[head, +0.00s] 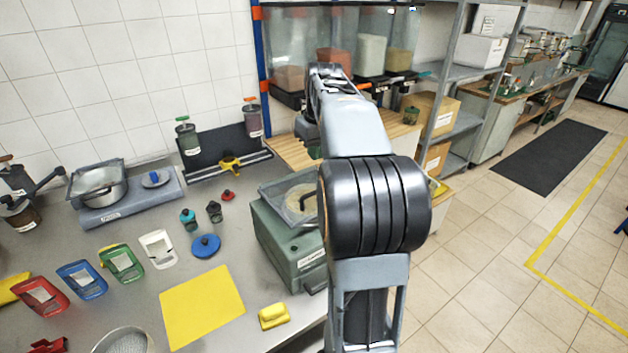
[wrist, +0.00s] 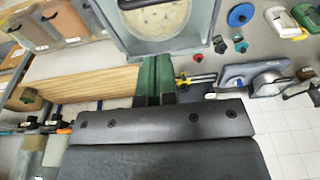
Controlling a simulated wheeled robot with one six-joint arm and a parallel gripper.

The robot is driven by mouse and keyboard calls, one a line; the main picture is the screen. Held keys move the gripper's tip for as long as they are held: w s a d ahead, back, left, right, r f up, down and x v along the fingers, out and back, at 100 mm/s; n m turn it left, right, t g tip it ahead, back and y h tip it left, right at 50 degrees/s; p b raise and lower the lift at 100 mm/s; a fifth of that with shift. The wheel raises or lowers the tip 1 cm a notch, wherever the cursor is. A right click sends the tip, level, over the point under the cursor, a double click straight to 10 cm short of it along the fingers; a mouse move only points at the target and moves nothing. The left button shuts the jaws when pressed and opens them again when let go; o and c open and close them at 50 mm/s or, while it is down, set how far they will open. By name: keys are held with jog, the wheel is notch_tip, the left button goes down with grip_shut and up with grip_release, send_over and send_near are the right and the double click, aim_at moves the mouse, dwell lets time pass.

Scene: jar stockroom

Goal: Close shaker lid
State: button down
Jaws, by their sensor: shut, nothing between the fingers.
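The shaker looks like the grey-green box (head: 287,248) on the right of the bench. It has a grey rectangular frame on top, around a pale round inside with a dark curved piece. My arm covers its right side. In the wrist view the frame (wrist: 207,42) fills the top middle. I cannot tell the lid's angle. A green piece (wrist: 154,72) lies between the frame and my fingers; I cannot tell what it is. My gripper (wrist: 170,99) is shut and empty, its fingertips just showing, apart from the frame in the picture. The head view does not show the fingers clearly.
A wooden board (wrist: 92,84) lies beside the shaker. A blue lid (head: 206,246), small jars, a yellow mat (head: 202,306) and a yellow block (head: 273,316) are to its left. A dark panel (head: 214,148) stands at the wall. Shelves with bins rise behind my arm.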

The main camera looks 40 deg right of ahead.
notch_tip(320, 180, down, 8)
jog(key=shift+f+p, duration=0.15)
jog(key=shift+p, duration=0.25)
jog(key=shift+s+a+f, duration=0.1)
jog(key=shift+s+f, duration=0.05)
jog(key=shift+f, duration=0.6)
